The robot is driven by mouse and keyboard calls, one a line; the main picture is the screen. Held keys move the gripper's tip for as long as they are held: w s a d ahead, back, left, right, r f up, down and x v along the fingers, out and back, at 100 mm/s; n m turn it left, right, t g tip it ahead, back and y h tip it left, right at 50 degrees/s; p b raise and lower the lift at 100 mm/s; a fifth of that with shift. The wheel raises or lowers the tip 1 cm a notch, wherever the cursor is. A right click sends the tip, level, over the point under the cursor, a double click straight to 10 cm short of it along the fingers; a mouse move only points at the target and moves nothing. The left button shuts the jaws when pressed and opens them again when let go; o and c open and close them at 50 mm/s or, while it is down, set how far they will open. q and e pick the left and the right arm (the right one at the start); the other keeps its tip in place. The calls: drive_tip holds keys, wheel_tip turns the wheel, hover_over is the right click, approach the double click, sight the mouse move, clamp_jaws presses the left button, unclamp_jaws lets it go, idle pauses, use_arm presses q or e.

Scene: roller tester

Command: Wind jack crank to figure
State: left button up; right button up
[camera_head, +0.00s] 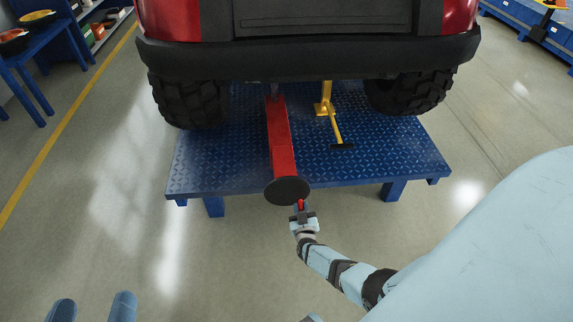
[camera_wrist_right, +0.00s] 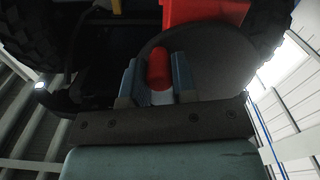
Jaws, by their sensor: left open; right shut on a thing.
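The red jack (camera_head: 281,140) lies on the blue plate under the vehicle's rear, with a dark round crank disc (camera_head: 287,190) at its near end. My right gripper (camera_head: 301,213) is shut on the red crank handle (camera_head: 301,204) at the disc's lower right. In the right wrist view the handle (camera_wrist_right: 158,68) stands between the two fingers, in front of the dark disc (camera_wrist_right: 212,72). No figure is readable on the jack. My left gripper (camera_head: 92,308) is at the lower left edge, its fingers apart and empty, far from the jack.
The red vehicle (camera_head: 310,55) stands on the blue diamond-plate platform (camera_head: 215,165). A yellow stand with a bar (camera_head: 326,108) is right of the jack. A blue table (camera_head: 30,55) is at the upper left. The floor in front is clear.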

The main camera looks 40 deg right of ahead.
drive_tip(key=shift+d, duration=0.1)
drive_tip(key=shift+s+d+r+n+p, duration=0.15)
drive_tip(key=shift+d+r+n+p, duration=0.1)
drive_tip(key=shift+r+n+p, duration=0.4)
drive_tip(key=n, duration=0.1)
drive_tip(key=n+p, duration=0.1)
drive_tip(key=r+n+p, duration=0.1)
drive_tip(key=shift+s+d, duration=0.25)
drive_tip(key=shift+d, duration=0.15)
drive_tip(key=o, duration=1.8)
drive_tip(key=shift+o, duration=0.2)
drive_tip(key=shift+n, duration=0.25)
drive_tip(key=shift+a, duration=0.1)
drive_tip(key=p+v, duration=0.2)
drive_tip(key=v, duration=0.4)
